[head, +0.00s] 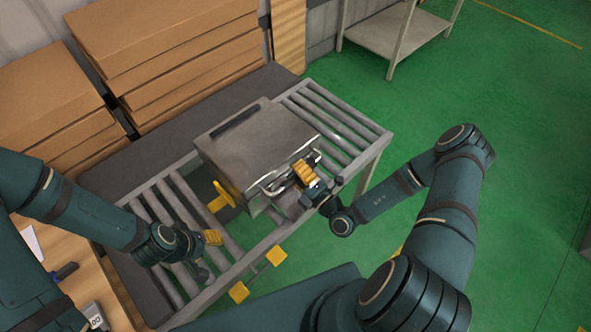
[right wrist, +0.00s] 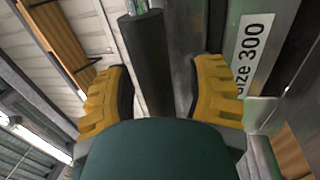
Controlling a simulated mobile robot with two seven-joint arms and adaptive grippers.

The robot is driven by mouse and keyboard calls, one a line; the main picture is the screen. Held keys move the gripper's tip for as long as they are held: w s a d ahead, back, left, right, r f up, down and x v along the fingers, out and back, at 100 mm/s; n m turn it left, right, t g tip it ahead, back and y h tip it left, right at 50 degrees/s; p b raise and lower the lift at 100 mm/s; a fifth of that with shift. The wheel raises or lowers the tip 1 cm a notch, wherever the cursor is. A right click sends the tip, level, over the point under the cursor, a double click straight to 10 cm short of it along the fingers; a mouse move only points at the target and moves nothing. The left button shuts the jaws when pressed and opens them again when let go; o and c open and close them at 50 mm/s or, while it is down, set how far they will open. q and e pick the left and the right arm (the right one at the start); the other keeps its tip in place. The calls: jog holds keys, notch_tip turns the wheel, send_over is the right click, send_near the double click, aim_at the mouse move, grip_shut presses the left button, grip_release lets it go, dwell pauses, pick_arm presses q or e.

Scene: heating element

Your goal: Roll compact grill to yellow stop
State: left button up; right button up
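The compact grill (head: 262,140), a boxy metal unit with a dark handle on its lid, sits on the roller conveyor (head: 335,128). A yellow stop (head: 220,197) stands on the rollers close to the grill's left side. My right gripper (head: 304,172) is at the grill's front right. In the right wrist view its yellow fingers (right wrist: 165,95) are spread, with a dark bar (right wrist: 148,62) between them and visible gaps on both sides.
Stacked cardboard boxes (head: 165,45) stand behind the conveyor. A wooden table (head: 60,245) is at the left. A grey shelf (head: 395,30) stands at the back. Green floor is open at right.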

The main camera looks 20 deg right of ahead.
jog(key=shift+w+a, duration=0.1)
jog(key=v, duration=1.2)
dwell(0.4)
